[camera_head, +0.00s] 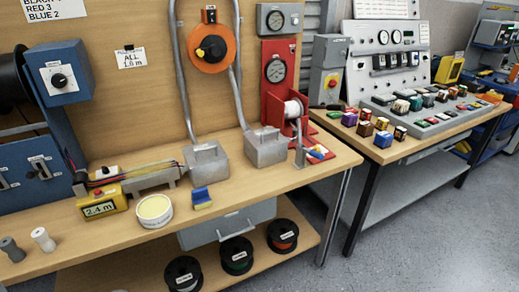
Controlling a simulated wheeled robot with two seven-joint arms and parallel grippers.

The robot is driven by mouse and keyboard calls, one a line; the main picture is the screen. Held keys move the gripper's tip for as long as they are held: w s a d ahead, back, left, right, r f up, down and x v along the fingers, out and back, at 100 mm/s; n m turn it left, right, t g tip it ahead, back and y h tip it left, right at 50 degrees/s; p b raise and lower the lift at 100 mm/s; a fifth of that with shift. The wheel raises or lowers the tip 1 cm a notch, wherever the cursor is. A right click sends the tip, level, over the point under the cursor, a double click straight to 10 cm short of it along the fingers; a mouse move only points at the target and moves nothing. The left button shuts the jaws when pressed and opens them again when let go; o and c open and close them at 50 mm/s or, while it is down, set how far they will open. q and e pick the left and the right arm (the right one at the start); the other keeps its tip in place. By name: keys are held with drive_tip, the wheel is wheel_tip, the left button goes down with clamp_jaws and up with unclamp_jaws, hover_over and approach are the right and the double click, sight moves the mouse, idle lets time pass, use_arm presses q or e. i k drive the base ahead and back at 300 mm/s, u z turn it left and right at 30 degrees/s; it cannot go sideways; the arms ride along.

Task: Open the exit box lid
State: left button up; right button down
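Two grey metal boxes stand on the wooden bench, each below a grey conduit. The left box (208,161) and the right box (266,147) both look shut, with a small handle and a label on the lid. The labels are too small to read, so I cannot tell which one is the exit box. Neither of my grippers shows in the view.
A yellow length meter (102,203), a tub of pale yellow stuff (154,209) and a blue-yellow tool (202,197) sit in front of the left box. A red puller stand (279,95) stands behind the right box. Wire spools (236,256) lie on the lower shelf.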

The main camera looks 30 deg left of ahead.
sight(265, 137)
drive_tip(key=u, duration=1)
drive_tip(key=i, duration=0.1)
drive_tip(key=u, duration=0.15)
